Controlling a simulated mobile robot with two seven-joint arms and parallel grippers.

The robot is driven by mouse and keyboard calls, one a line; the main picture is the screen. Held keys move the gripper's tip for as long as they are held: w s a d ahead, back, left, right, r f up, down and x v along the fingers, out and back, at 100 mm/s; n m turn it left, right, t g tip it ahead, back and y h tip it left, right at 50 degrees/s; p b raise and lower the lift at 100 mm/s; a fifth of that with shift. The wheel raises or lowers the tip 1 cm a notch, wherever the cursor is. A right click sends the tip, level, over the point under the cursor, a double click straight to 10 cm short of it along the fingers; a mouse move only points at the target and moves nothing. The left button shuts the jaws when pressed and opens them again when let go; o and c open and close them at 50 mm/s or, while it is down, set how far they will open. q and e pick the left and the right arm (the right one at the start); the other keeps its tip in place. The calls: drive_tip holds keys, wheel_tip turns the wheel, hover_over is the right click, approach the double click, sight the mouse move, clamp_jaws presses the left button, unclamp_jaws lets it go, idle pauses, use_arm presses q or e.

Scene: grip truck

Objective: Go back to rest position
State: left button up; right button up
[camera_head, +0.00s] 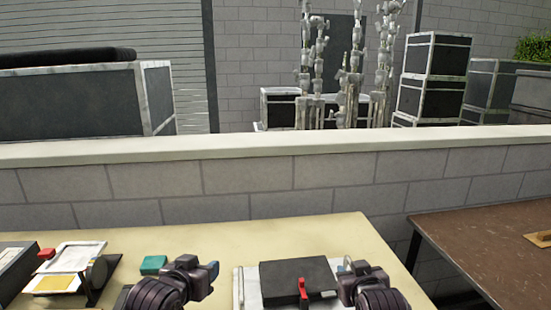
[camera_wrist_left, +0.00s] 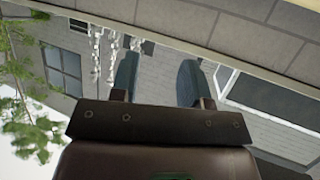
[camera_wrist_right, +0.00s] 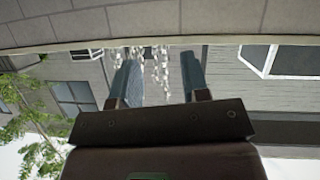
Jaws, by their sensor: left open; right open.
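My left gripper (camera_head: 207,274) is at the lower middle of the head view, above the cream table (camera_head: 215,240). In the left wrist view its two blue-grey fingers (camera_wrist_left: 157,72) stand apart with nothing between them. My right gripper (camera_head: 350,266) is further right, beside a dark box with a red strip (camera_head: 290,280). In the right wrist view its fingers (camera_wrist_right: 160,72) are also apart and empty. Both wrist cameras look away from the table, towards the wall and yard. I cannot tell whether the right gripper touches the dark box.
A teal block (camera_head: 153,265), a small red block (camera_head: 46,254) and a white-topped item (camera_head: 78,257) lie on the left. A brown table (camera_head: 490,235) stands at right. A low block wall (camera_head: 230,185) runs behind the tables, with black cases (camera_head: 432,75) beyond.

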use_arm(q)
drive_tip(key=s+a+f+y, duration=0.1)
drive_tip(key=s+a+f, duration=0.3)
drive_tip(key=s+f, duration=0.4)
drive_tip(key=s+a+f+g+y, duration=0.1)
drive_tip(key=s+a+f, duration=0.2)
drive_tip(key=s+f, duration=0.5)
drive_tip(key=s+a+f+n+y, duration=0.1)
drive_tip(key=s+a+f, duration=0.3)
drive_tip(key=s+f, duration=0.4)
drive_tip(key=shift+s+a+y, duration=0.35)
drive_tip(key=shift+s+y, duration=0.05)
drive_tip(key=shift+s, duration=0.7)
use_arm(e)
drive_tip(key=s+d+f, duration=0.5)
drive_tip(key=s+f, duration=0.6)
drive_tip(key=s, duration=0.2)
drive_tip(key=s+d+f+g, duration=0.1)
drive_tip(key=s+d+f, duration=0.4)
drive_tip(key=s+f, duration=0.6)
drive_tip(key=shift+s+d+f+g, duration=0.15)
drive_tip(key=shift+s+f+g, duration=0.15)
drive_tip(key=shift+s, duration=0.85)
